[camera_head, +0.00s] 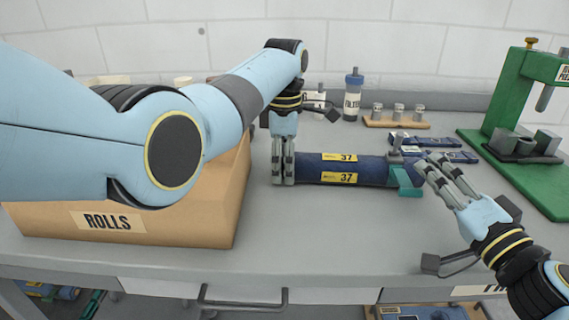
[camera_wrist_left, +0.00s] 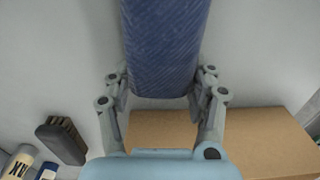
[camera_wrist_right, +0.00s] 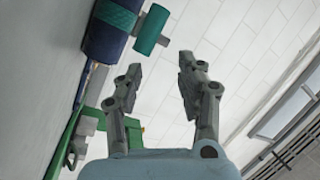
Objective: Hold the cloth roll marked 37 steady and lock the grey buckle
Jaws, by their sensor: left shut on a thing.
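The dark blue cloth roll marked 37 (camera_head: 315,168) lies on the grey table with two yellow 37 labels. My left gripper (camera_head: 284,182) is shut on its left end; the roll also shows between the fingers in the left wrist view (camera_wrist_left: 165,45). At the roll's right end is a teal strap piece (camera_head: 406,182) with a small grey part (camera_head: 397,143) standing up there, perhaps the buckle; whether it is locked I cannot tell. My right gripper (camera_head: 432,168) is open and empty, just right of that end. In the right wrist view the roll end (camera_wrist_right: 103,35) and a teal piece (camera_wrist_right: 152,30) are beyond the fingers.
A wooden box labelled ROLLS (camera_head: 190,215) stands at the left. A green press (camera_head: 500,115) stands at the right. Behind the roll are a bottle (camera_head: 353,95), a wooden block with small jars (camera_head: 397,122) and flat blue packs (camera_head: 460,157). The table in front is clear.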

